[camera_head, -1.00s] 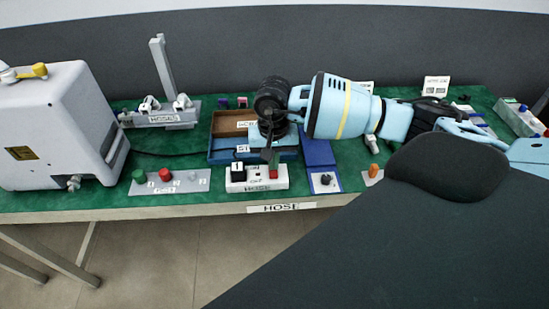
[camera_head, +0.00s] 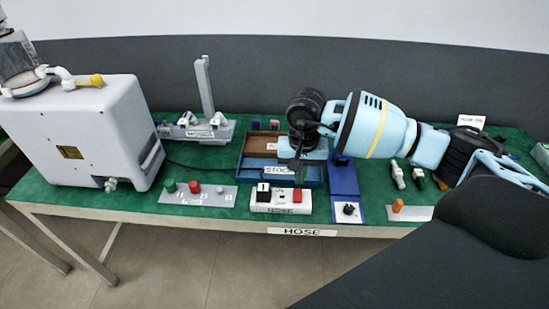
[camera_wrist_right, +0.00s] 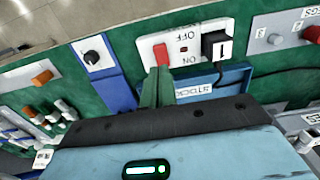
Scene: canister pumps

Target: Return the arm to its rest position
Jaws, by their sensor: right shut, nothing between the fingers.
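My right arm comes in from the right in the head view. Its gripper (camera_head: 299,172) points down over the bench, just behind a white switch box (camera_head: 281,201) labelled HOSE. In the right wrist view the gripper's two fingers (camera_wrist_right: 158,78) are closed together with nothing between them. Their tips appear close to the box's red rocker switch (camera_wrist_right: 162,53), but I cannot tell the gap. The red switch also shows in the head view (camera_head: 298,195). My left gripper is not in view.
A brown and blue tray (camera_head: 250,172) lies under the gripper, and a blue plate with a black knob (camera_head: 348,210) lies to its right. A grey button panel (camera_head: 206,196) and a large white machine (camera_head: 85,130) stand left. Green bench top shows between them.

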